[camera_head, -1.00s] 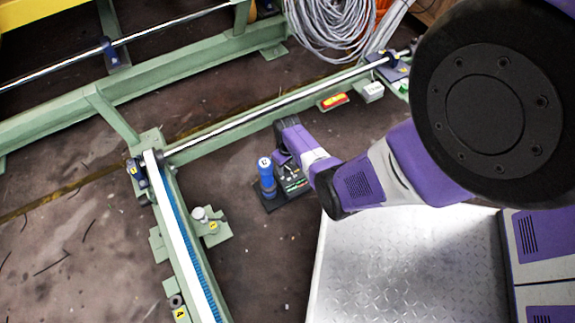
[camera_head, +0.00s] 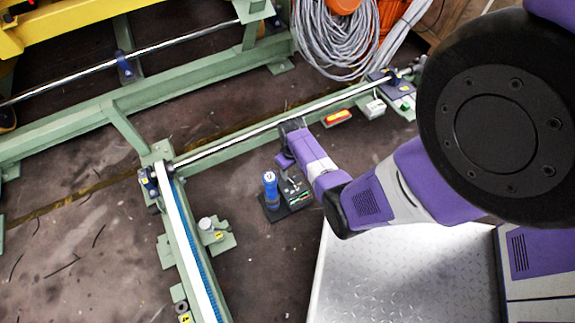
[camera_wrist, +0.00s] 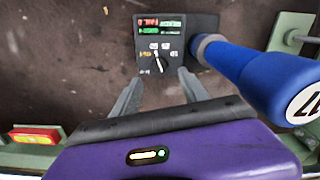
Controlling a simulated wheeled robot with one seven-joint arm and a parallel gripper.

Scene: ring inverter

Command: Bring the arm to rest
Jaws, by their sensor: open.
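My arm reaches in from the right in the head view, bent down over the floor. My gripper (camera_wrist: 158,92) is open in the wrist view, with two grey fingers apart and nothing between them. Beyond the fingers is a black control box (camera_wrist: 148,58) with a rotary knob and red and green markings. It also shows in the head view (camera_head: 298,190). A blue cylinder (camera_wrist: 262,75) with a white labelled end stands beside the knob panel, right of the fingers. In the head view the fingertips are mostly hidden by the purple wrist.
A green frame with a rail (camera_head: 265,128) runs behind my gripper. A frame with a white and blue strip (camera_head: 190,240) lies to the left. A grey cable coil (camera_head: 335,40) is at the back. A metal tread plate (camera_head: 385,275) is in front. Bare floor lies between.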

